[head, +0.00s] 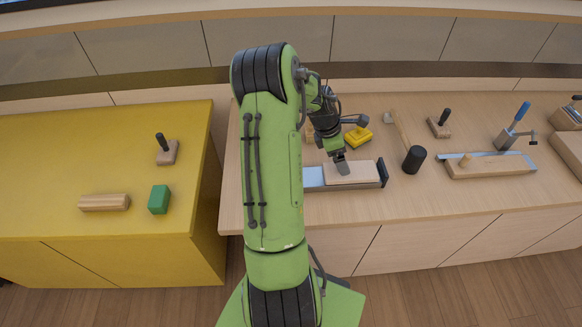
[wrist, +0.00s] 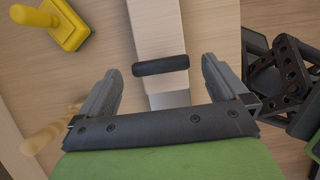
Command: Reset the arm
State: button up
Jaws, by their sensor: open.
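My green arm (head: 270,170) reaches up and over the wooden workbench. My gripper (head: 341,163) is above or close to a pale wooden block on a long fixture; I cannot tell the exact height. In the wrist view my gripper (wrist: 166,75) has its two grey fingers spread apart. Between them show a pale wooden piece (wrist: 155,25), a black bar (wrist: 160,66) and a grey metal strip (wrist: 168,99). Gaps show between the bar and both fingers, so nothing is gripped. My arm hides the fixture's left end in the head view.
A yellow tool (head: 358,136), a mallet (head: 398,130), a black cylinder (head: 414,159) and a plane-like wooden tool (head: 488,165) lie on the workbench. A yellow counter (head: 60,225) at left holds a green block (head: 159,199), a wooden block (head: 104,202) and a black-handled tool (head: 166,152).

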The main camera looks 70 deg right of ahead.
jog(key=shift+p+v, duration=0.55)
jog(key=shift+v, duration=0.5)
